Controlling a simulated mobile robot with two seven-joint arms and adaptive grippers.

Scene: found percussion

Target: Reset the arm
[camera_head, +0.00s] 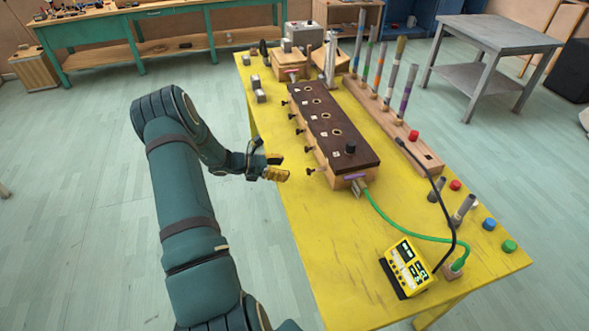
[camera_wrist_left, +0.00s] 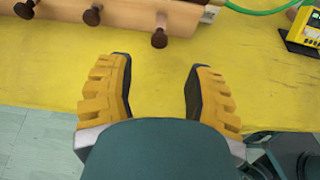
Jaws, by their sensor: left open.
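My left arm reaches in from the left in the head view, and its left gripper (camera_head: 277,167) hangs at the left edge of the yellow table (camera_head: 310,241). The left gripper (camera_wrist_left: 158,95) is open and empty in the left wrist view, its yellow-padded fingers apart over the bare yellow table top (camera_wrist_left: 158,75). A long wooden box (camera_head: 340,172) with a dark top and several side knobs stands just right of the gripper, apart from it. Its knobs (camera_wrist_left: 160,36) show beyond the fingertips in the wrist view. My right gripper is not in view.
A wooden rack (camera_head: 395,125) of upright tubes stands behind the box. Several coloured caps lie at the right. The table's near left is clear.

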